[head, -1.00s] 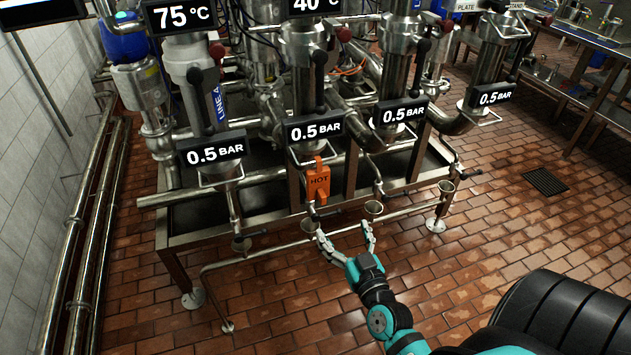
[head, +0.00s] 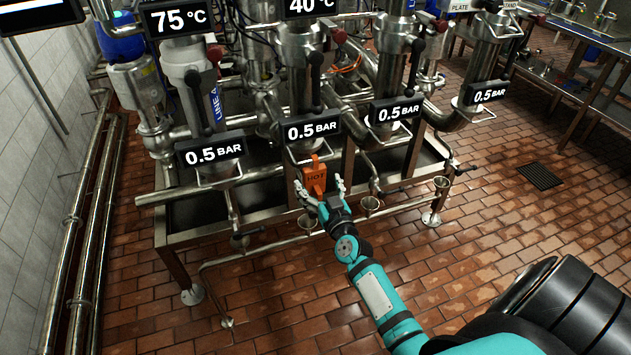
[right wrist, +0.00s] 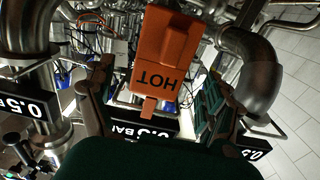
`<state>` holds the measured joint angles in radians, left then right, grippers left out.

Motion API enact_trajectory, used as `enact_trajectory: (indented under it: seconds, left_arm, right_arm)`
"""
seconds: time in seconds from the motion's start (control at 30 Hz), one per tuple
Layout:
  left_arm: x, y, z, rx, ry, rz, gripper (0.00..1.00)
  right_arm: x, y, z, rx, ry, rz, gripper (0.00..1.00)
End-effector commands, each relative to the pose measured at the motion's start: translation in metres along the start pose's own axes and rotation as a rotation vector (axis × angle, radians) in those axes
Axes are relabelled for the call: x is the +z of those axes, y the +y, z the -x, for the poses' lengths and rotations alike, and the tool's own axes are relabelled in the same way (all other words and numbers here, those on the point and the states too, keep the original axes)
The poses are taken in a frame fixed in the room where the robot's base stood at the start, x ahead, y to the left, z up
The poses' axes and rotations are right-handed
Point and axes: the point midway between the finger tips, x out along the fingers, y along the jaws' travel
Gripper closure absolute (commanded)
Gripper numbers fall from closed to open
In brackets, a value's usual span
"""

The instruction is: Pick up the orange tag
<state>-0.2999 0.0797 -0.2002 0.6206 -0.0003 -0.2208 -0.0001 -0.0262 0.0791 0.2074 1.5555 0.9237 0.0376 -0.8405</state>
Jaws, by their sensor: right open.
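The orange tag (head: 315,178), marked HOT, hangs upright at the front of the valve rack, below the second 0.5 BAR display from the left. My right gripper (head: 319,188) is open, with its fingers on either side of the tag's lower part in the head view. In the right wrist view the tag (right wrist: 162,62) appears upside down, between and beyond the spread fingers (right wrist: 155,100). I cannot tell whether any finger touches it. My left gripper is not in view.
Several 0.5 BAR displays (head: 312,130) and steel pipes surround the tag. Small drain funnels (head: 371,205) line a low pipe at the front. A steel table (head: 590,40) stands at the back right. The brick floor (head: 480,240) in front is clear.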

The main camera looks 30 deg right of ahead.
Motion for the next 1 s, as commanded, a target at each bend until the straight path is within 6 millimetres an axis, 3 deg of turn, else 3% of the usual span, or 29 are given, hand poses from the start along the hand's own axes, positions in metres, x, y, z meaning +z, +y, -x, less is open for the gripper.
enact_trajectory:
  seconds: [0.17, 0.43, 0.9, 1.0]
  left_arm:
    - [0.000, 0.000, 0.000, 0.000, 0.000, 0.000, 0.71]
    - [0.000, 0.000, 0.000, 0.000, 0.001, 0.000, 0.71]
    - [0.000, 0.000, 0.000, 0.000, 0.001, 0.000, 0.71]
    - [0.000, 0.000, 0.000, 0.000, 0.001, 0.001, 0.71]
  right_arm:
    - [-0.001, 0.000, -0.022, -0.001, 0.001, 0.000, 0.13]
    - [0.000, 0.000, -0.025, 0.000, -0.001, 0.000, 0.13]
    - [0.000, 0.000, -0.025, 0.000, -0.001, 0.000, 0.74]
    - [-0.001, 0.000, -0.025, 0.000, 0.000, 0.000, 0.74]
